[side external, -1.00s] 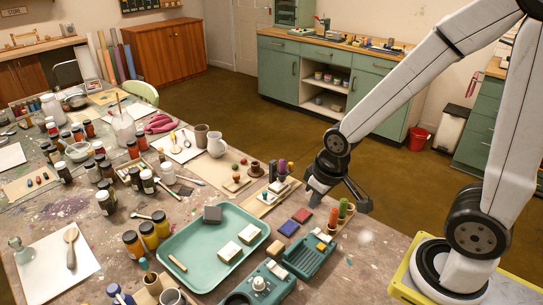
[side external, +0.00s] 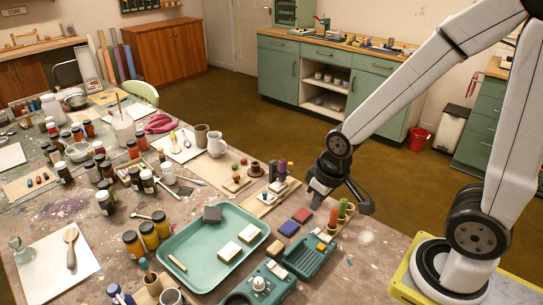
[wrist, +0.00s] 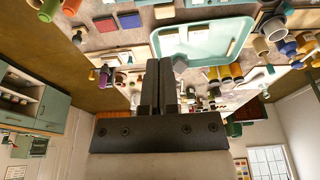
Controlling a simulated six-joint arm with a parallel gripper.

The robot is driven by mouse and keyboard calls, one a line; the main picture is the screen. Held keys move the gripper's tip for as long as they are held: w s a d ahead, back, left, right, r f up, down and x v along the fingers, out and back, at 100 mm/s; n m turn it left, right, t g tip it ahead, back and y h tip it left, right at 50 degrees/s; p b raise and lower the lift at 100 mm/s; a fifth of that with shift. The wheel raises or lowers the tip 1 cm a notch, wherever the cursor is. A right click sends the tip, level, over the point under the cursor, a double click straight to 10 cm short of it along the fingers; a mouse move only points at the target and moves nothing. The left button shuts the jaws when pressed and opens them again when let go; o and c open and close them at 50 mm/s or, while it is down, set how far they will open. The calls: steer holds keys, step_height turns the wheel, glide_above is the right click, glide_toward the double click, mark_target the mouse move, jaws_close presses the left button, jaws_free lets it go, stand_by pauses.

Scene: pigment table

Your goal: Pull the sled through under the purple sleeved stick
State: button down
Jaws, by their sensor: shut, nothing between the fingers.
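A purple-topped upright stick (side external: 282,168) stands at the table's back edge. It also shows in the wrist view (wrist: 104,76), which is upside down. Beside its foot is a small pale block (side external: 277,187) on a long wooden board (side external: 262,207); this may be the sled, but it is too small to tell. Other dark uprights stand close by, and I cannot tell what lies under the stick. My gripper (side external: 314,202) is right of the stick, apart from it. Its dark fingers (wrist: 157,64) are together and empty in the wrist view.
A teal tray (side external: 190,270) with pale blocks lies in front. A blue pad (side external: 289,228) and a red pad (side external: 302,215) lie nearer my gripper. Orange and green sticks (side external: 343,208) stand just right of it.

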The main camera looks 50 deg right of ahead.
steer(key=c, duration=0.8)
jaws_free()
steer(key=shift+c, duration=0.2)
steer(key=o, duration=0.3)
steer(key=shift+w, duration=0.25)
steer(key=shift+o, duration=0.2)
steer(key=n+h, duration=0.4)
steer(key=n, duration=1.9)
glide_above(265, 192)
steer(key=s+a, duration=0.1)
steer(key=a, duration=0.2)
step_height(265, 192, down, 14)
steer(key=shift+s+a+f+g, duration=0.1)
steer(key=shift+s+a+g, duration=0.1)
steer(key=shift+g, duration=0.2)
steer(key=shift+f, duration=0.15)
steer(key=shift+m, duration=0.3)
steer(key=shift+x, duration=3.75)
